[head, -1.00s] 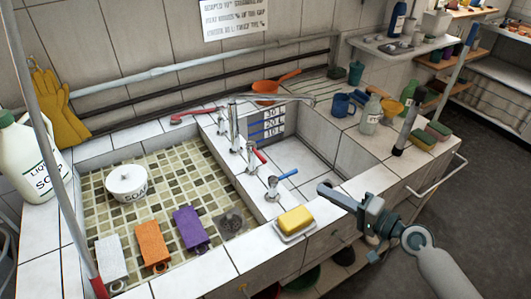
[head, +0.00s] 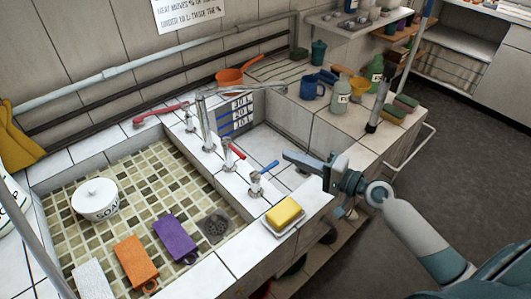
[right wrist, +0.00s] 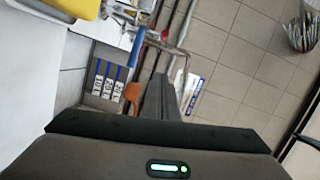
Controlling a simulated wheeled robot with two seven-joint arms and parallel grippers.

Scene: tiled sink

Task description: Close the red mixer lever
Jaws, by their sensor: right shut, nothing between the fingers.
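The red mixer lever (head: 236,150) sits on a chrome tap on the tiled divider between the two basins. My left gripper is out of view.
A yellow sponge on a dish (head: 284,213) lies on the front ledge below the blue lever. The tall spout (head: 206,120) stands behind the red lever. Bottles and a blue mug (head: 313,88) stand on the right counter. The right basin (head: 272,150) looks empty.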

